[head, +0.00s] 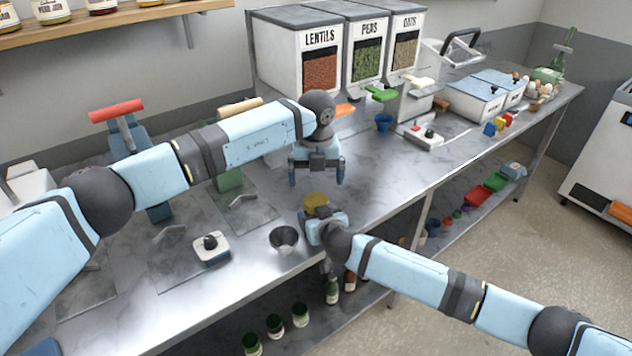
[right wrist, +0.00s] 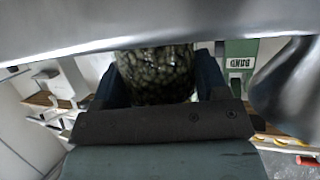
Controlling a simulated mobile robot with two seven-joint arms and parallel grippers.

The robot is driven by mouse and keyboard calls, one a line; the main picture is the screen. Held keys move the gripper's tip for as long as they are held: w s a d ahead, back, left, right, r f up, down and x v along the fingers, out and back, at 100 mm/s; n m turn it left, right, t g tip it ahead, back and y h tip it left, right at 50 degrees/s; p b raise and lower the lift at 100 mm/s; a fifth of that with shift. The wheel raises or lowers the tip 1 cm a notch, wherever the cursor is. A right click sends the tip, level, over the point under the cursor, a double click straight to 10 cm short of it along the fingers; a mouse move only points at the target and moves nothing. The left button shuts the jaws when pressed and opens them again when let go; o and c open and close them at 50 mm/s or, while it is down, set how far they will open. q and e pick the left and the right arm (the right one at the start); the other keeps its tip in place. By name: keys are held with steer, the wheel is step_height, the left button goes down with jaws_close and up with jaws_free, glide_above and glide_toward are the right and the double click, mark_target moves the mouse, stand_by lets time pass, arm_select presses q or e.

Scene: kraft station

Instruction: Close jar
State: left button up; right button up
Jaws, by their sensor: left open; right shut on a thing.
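My right gripper (head: 318,217) is at the counter's front edge, shut on a glass jar. The jar (right wrist: 158,75) shows between its fingers in the right wrist view, full of dark greenish pieces. In the head view my right gripper mostly hides the jar. A round yellow lid (head: 316,199) shows just beyond that gripper; I cannot tell whether it sits on the jar. My left gripper (head: 316,182) points down above the yellow lid, open and empty, with its fingers apart on either side.
A dark bowl (head: 284,239) stands left of my right gripper at the counter's (head: 385,180) front edge. A white device with a black knob (head: 211,246) is further left. Lentils, peas and oats bins (head: 303,62) line the back. Bottles (head: 300,315) stand on the shelf below.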

arm_select(q)
step_height(320, 180, up, 10)
stand_by(0.3)
arm_select(e)
steer(key=o, duration=1.8)
steer(key=shift+s, duration=0.1)
arm_select(q)
steer(key=shift+f, duration=0.2)
arm_select(e)
steer(key=v, duration=1.3)
steer(key=shift+s+d+r, duration=0.15)
steer(key=shift+s+d, duration=0.05)
steer(key=shift+s, duration=0.05)
